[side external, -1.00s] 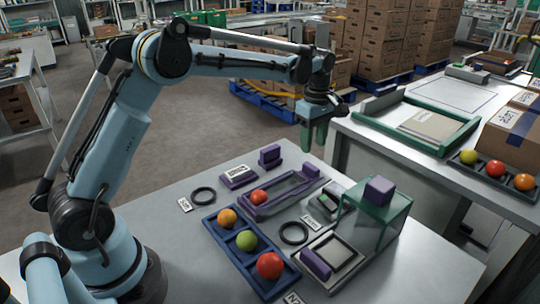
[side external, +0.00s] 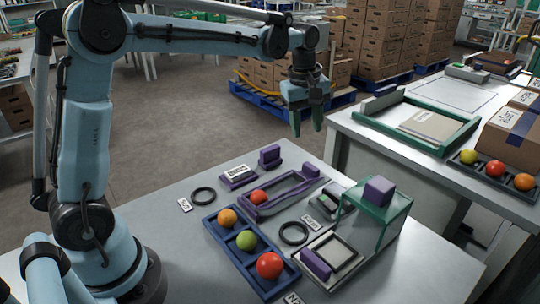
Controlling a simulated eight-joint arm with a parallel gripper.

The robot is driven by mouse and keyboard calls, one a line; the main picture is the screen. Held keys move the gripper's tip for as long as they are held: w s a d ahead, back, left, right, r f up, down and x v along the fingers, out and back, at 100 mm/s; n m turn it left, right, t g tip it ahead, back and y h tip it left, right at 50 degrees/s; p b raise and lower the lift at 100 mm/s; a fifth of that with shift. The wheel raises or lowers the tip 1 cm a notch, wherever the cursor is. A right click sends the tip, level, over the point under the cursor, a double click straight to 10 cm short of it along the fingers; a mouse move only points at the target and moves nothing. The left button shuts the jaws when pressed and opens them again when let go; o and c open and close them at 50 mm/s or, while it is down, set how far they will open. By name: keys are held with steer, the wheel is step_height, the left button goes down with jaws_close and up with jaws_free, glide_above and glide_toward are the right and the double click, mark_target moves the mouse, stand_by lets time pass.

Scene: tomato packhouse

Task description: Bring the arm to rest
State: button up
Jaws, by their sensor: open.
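My gripper (side external: 306,122) has green fingers that stand apart with nothing between them. It hangs pointing down, in the air above the far edge of the grey table (side external: 415,268). My blue arm reaches across from the left. No tomato is in the gripper. On the table below, a blue tray (side external: 218,237) holds an orange (side external: 227,217), a green (side external: 246,240) and a red tomato (side external: 269,265). A purple tray (side external: 290,199) holds one small red tomato (side external: 259,196).
A green stand (side external: 385,215) with a purple block (side external: 379,190) on top rises at the table's right. Two black rings (side external: 294,233) lie flat. A second table (side external: 450,172) at right carries a green-framed tray, cartons and a dark tomato tray. Stacked boxes (side external: 385,45) stand behind.

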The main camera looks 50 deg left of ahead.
steer(key=s+d+f+m+t, duration=0.1)
steer(key=s+m+t, duration=0.1)
steer(key=s+m, duration=0.5)
steer(key=s+d+f+m+t, duration=0.1)
steer(key=s+m+t, duration=0.2)
steer(key=s+m, duration=0.4)
steer(key=s, duration=0.3)
steer(key=shift+s+d+f+t, duration=0.2)
steer(key=shift+s+d+t, duration=0.05)
steer(key=shift+s+t, duration=0.1)
